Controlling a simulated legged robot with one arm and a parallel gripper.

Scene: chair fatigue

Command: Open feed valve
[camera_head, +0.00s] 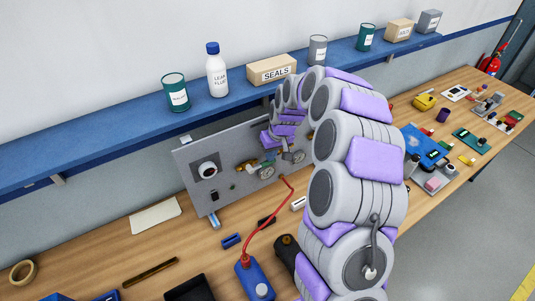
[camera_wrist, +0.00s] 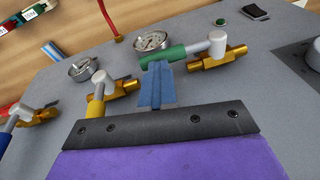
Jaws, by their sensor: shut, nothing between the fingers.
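In the wrist view, several brass valves with coloured lever handles sit on a grey panel (camera_head: 222,152). One has a green handle (camera_wrist: 165,54), one a yellow handle (camera_wrist: 96,107), and one a blue handle (camera_wrist: 6,126) at the left edge. No label shows which is the feed valve. My gripper (camera_wrist: 157,66) has its blue fingers shut with nothing between them. Its tips are right at the green handle; I cannot tell if they touch it. The green handle lies roughly along its brass body (camera_wrist: 217,58). In the head view my arm hides part of the panel.
Two round gauges (camera_wrist: 152,41) (camera_wrist: 83,69) sit close to the valves. A red hose (camera_head: 268,218) runs from the panel to a blue device (camera_head: 254,279) on the bench. A blue shelf (camera_head: 110,138) with cans, a bottle (camera_head: 216,72) and boxes is above the panel.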

